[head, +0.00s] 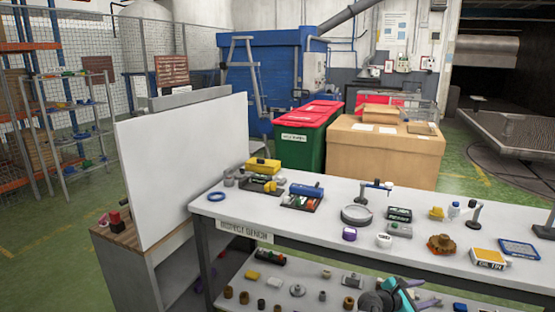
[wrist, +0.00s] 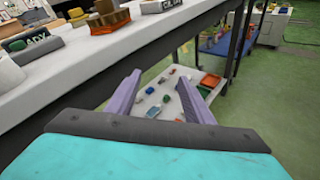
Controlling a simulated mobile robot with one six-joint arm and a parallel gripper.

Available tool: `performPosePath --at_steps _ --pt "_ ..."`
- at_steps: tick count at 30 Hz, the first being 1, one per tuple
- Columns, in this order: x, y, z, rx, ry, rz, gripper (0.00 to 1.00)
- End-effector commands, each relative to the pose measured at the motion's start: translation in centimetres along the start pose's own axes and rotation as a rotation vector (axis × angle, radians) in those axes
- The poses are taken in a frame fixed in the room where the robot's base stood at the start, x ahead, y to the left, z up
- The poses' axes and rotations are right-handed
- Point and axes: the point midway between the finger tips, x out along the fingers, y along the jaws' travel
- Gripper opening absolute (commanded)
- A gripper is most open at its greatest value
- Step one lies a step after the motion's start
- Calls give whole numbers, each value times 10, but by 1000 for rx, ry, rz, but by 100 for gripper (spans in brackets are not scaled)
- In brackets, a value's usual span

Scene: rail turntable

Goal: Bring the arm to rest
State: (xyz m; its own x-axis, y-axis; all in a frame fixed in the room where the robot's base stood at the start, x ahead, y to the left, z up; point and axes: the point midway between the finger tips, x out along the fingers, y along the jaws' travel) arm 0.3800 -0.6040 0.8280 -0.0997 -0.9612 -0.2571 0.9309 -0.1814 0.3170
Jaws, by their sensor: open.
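My gripper (head: 423,293) shows at the bottom of the head view, a teal body with purple fingers, in front of the white bench (head: 325,225) and over its lower shelf. In the wrist view my gripper (wrist: 160,88) has its two fingers apart with nothing between them. Beyond the fingers lies a lower shelf with small coloured parts. The bench top's edge runs close by on the left in the wrist view. Most of my arm is out of the head view.
Tools and parts crowd the bench top, among them a blue ring (head: 216,196), a round grey dish (head: 356,214) and an orange-and-white box (head: 488,258). A white upright panel (head: 188,165) stands at left. Green floor (wrist: 265,95) is open at right in the wrist view.

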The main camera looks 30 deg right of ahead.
Motion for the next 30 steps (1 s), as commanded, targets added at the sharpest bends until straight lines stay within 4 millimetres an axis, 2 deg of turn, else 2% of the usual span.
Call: performPosePath --at_steps 1,3,8,15,24,30 --pt "-11 0 -22 37 39 -8 47" --pt "-26 -2 -53 98 95 -31 47" --pt "-64 -12 -122 228 217 -101 47" --pt "-132 -39 -216 389 376 -249 47" --pt "-229 -93 -315 531 517 -493 47" --pt "-297 -141 -365 592 562 -683 47"
